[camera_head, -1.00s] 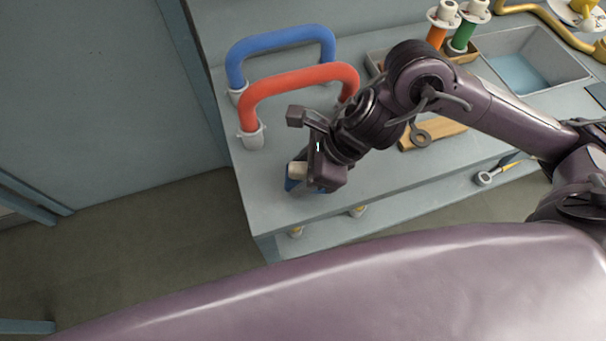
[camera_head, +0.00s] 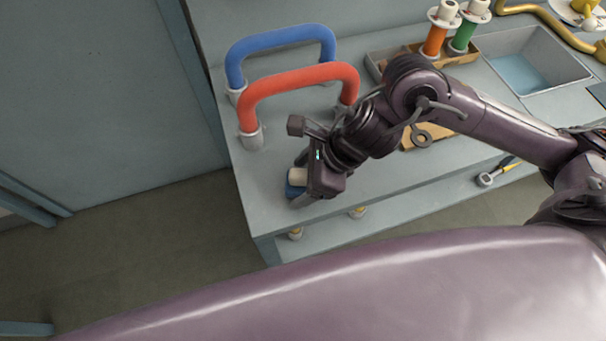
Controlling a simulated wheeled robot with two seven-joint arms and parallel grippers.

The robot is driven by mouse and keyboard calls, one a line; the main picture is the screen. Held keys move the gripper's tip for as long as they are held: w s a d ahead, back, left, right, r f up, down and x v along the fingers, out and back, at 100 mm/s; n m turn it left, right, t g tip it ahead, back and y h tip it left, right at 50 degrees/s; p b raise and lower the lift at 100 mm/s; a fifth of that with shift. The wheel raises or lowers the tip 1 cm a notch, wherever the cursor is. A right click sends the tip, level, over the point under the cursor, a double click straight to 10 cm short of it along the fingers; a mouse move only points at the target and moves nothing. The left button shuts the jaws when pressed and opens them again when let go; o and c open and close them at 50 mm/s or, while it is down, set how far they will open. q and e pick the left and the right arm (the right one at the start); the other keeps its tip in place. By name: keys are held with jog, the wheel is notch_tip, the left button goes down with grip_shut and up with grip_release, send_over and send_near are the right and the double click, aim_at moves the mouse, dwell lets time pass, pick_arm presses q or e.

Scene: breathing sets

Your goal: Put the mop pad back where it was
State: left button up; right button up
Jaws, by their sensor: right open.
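A small object with a cream top and a blue base (camera_head: 296,182) is on the grey bench top near its front left corner. I cannot tell for sure whether it is the mop pad. My right gripper (camera_head: 302,179) is open, low over the bench, with its fingers on either side of this object. The gripper body hides the object's right part, and I cannot tell whether a finger touches it. My left gripper is not in view.
A red handle (camera_head: 300,79) and a blue handle (camera_head: 280,41) stand on the grey bench (camera_head: 262,194) behind the gripper. Orange (camera_head: 434,41) and green (camera_head: 463,37) spools and a sink basin (camera_head: 527,68) are to the right. A lower shelf (camera_head: 330,230) runs below. The bench's left end is free.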

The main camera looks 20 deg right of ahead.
jog(key=shift+d+r, duration=0.1)
jog(key=shift+r, duration=0.25)
jog(key=v, duration=0.9)
jog(key=shift+d, duration=0.1)
jog(key=shift+p+v, duration=1.3)
jog(key=shift+p, duration=0.6)
jog(key=shift+s, duration=0.15)
